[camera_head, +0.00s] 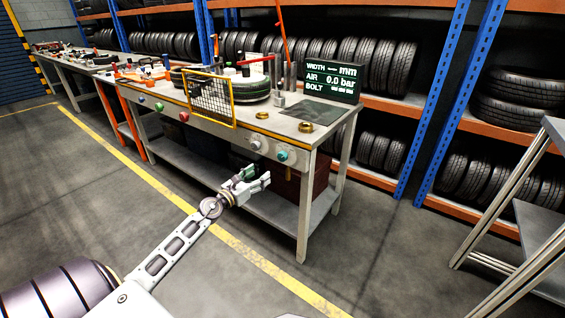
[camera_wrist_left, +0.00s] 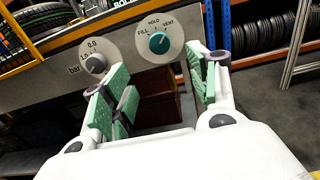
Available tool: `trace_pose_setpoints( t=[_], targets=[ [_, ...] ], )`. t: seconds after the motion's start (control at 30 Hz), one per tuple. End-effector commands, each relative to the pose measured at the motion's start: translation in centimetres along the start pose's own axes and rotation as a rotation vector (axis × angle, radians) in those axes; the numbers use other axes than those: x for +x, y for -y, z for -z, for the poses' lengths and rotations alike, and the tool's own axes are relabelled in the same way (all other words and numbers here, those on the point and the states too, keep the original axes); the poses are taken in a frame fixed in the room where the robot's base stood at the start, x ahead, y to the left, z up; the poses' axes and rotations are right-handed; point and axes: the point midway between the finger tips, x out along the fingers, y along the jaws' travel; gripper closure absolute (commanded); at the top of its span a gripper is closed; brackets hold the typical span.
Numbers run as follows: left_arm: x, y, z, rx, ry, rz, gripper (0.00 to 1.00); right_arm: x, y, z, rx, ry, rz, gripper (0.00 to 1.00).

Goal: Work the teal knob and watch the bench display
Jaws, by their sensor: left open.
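The teal knob (camera_head: 282,155) is on the bench's front panel at its right end. In the left wrist view the teal knob (camera_wrist_left: 158,42) sits on a white dial marked FILL, HOLD and VENT; I cannot clearly tell its setting. The bench display (camera_head: 332,80) reads WIDTH with dashes, AIR 0.0 bar, and BOLT with small unreadable marks. My left gripper (camera_head: 256,178) is open and empty, in front of and below the knob, apart from it. In the wrist view its green-padded fingers (camera_wrist_left: 160,88) stand either side below the knob. My right gripper is not in view.
A grey knob (camera_head: 256,142) with a bar scale is left of the teal one. A red button (camera_head: 184,117) and a yellow mesh guard (camera_head: 209,99) are farther left. A brass ring (camera_head: 306,127) lies on the bench top. The floor before the bench is clear.

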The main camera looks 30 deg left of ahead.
Motion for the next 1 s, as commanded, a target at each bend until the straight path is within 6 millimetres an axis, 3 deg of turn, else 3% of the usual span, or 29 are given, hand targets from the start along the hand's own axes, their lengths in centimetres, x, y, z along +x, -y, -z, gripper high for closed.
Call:
trace_pose_setpoints(
  t=[0.47,1.0],
  targets=[
    [0.5,0.0,0.0,-0.003,-0.001,-0.001,0.4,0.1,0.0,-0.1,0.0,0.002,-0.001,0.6],
    [3.8,-0.1,0.0,-0.003,0.001,-0.001,0.4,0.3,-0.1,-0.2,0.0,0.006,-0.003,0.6]
  ],
)
